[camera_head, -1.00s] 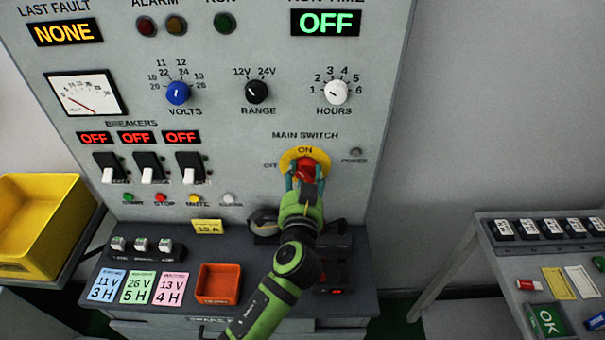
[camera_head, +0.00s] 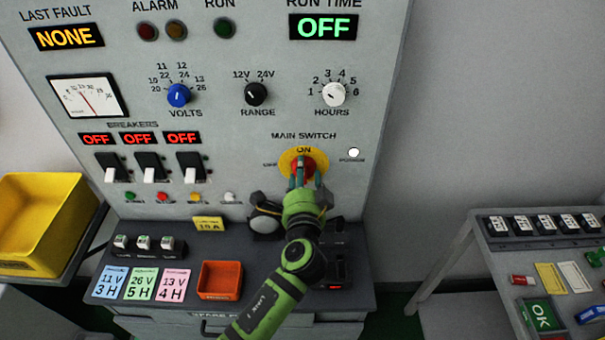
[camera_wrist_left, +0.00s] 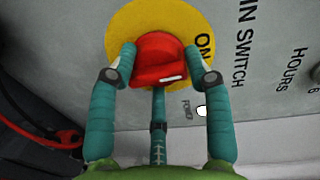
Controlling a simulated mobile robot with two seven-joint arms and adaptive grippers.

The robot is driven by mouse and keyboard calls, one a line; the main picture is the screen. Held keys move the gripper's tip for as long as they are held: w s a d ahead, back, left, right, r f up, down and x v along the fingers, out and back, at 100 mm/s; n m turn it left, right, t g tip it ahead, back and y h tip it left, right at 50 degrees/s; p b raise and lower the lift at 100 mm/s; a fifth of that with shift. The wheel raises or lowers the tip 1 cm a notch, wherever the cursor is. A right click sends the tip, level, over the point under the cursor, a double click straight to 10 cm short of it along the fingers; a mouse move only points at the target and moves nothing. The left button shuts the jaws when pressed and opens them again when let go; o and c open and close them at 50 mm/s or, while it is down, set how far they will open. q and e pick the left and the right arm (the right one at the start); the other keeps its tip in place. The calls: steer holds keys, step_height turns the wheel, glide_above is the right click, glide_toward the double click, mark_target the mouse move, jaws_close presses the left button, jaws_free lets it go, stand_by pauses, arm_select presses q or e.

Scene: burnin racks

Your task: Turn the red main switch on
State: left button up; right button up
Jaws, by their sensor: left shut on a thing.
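The red main switch (camera_head: 302,168) sits on a yellow disc (camera_head: 289,155) on the grey panel, below the label MAIN SWITCH. My left gripper (camera_head: 297,178) is at the switch, its teal fingers over it, so part of the knob is hidden. In the left wrist view, the fingers are closed on both sides of the red knob (camera_wrist_left: 158,60), and its white mark is at the ON side. The POWER lamp (camera_head: 354,152) is lit white; it also shows in the wrist view (camera_wrist_left: 202,111). My right gripper is not in view.
Three breakers (camera_head: 149,167) under red OFF displays are at the panel's left. An orange tray (camera_head: 220,293) and coloured cards stand on the ledge below. A yellow bin (camera_head: 35,225) is at far left, and a side table (camera_head: 498,262) at right.

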arm_select(q)
steer(key=shift+d+f, duration=0.1)
steer(key=shift+d, duration=0.1)
steer(key=o, duration=1)
steer(key=shift+s, duration=0.1)
steer(key=shift+o, duration=0.6)
steer(key=shift+d, duration=0.1)
steer(key=s+r, duration=0.1)
steer(key=s, duration=1.1)
steer(key=shift+w, duration=0.1)
